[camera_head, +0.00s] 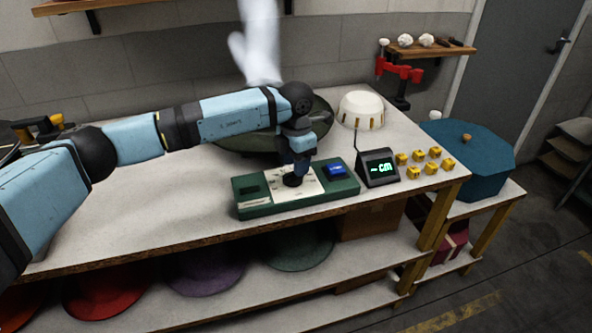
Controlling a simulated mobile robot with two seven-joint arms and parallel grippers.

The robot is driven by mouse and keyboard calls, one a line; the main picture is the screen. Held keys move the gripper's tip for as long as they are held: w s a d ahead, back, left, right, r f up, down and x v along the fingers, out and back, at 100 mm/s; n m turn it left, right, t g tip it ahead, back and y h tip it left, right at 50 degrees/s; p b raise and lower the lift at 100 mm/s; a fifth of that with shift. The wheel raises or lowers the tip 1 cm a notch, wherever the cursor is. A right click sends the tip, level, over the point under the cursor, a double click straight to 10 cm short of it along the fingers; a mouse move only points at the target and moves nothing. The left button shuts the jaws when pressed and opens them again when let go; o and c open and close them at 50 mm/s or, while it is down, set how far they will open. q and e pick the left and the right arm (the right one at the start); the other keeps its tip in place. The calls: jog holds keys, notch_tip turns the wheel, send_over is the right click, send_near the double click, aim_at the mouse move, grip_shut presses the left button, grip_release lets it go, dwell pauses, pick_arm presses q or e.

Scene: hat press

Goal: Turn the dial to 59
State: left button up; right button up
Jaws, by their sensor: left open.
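A green control box (255,207) lies on the white workbench, with a pale dial plate (312,187) in its middle. A blue button or switch (335,170) sits at its right end. My left arm reaches in from the left, and my left gripper (293,180) points down over the pale plate. The gripper hides the dial, and I cannot tell whether it touches it. A small dark display (377,168) with green characters stands to the right of the box; it seems to read "-- cm". My right gripper does not show.
Several yellow blocks (418,156) sit right of the display. A white dome (361,108) and a large dark green round form (240,142) stand behind the box. A blue octagonal lidded box (466,160) stands beyond the bench's right end. The bench front is clear.

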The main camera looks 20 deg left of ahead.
aim_at(293, 177)
pick_arm(q)
jog(key=shift+f, duration=1.3)
grip_shut()
